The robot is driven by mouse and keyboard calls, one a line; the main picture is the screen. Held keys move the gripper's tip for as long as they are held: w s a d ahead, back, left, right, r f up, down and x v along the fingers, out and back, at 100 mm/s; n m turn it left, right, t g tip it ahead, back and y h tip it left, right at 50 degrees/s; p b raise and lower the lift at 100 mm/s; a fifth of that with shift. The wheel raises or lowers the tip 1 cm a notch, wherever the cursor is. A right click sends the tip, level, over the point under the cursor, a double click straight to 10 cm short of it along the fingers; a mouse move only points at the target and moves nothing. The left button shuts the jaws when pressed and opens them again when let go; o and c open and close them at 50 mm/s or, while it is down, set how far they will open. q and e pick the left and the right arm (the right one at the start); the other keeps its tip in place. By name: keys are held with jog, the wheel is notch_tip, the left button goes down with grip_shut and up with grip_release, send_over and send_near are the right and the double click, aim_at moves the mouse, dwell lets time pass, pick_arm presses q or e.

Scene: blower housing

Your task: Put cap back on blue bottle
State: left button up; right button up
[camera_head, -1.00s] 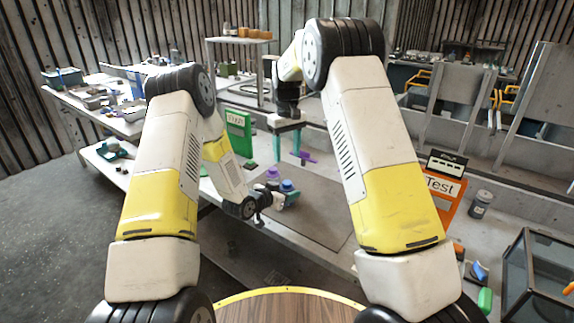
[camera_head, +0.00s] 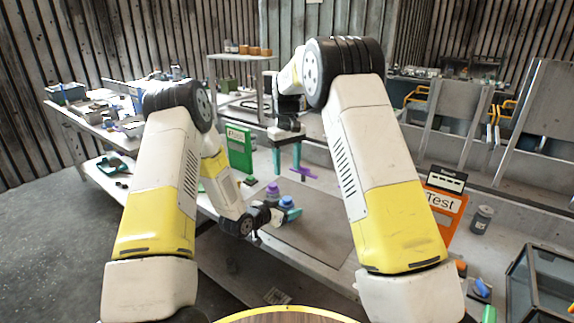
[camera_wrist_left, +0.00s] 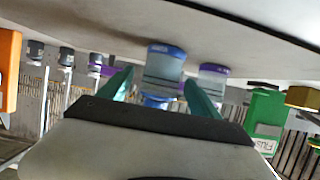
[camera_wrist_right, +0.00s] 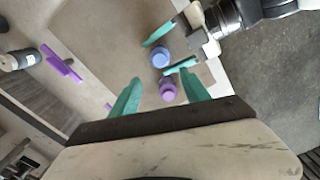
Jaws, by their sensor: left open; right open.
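The blue bottle (camera_head: 288,203) stands on the bench beside the purple bottle (camera_head: 272,189). A blue top shows on the blue bottle in the right wrist view (camera_wrist_right: 160,58); I cannot tell whether this is a seated cap. My left gripper (camera_head: 286,213) is open at bench height, its teal fingers on either side of the blue bottle. In the left wrist view the bottle (camera_wrist_left: 164,62) appears upside down between the fingers, with no clear contact. My right gripper (camera_head: 287,171) is open and empty, pointing down above the bench behind the bottles.
A purple handled piece (camera_head: 304,173) stands behind the bottles. A green sign (camera_head: 239,149) is at the bench's back left, and an orange Test sign (camera_head: 443,208) at right, near a grey canister (camera_head: 481,219). The grey mat (camera_head: 318,224) right of the bottles is largely clear.

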pick_arm(q)
jog(key=v, duration=0.6)
jog(key=shift+s+a+r, duration=0.2)
jog(key=shift+s, duration=0.1)
jog(key=shift+r, duration=0.1)
pick_arm(e)
jog(key=shift+r, duration=0.1)
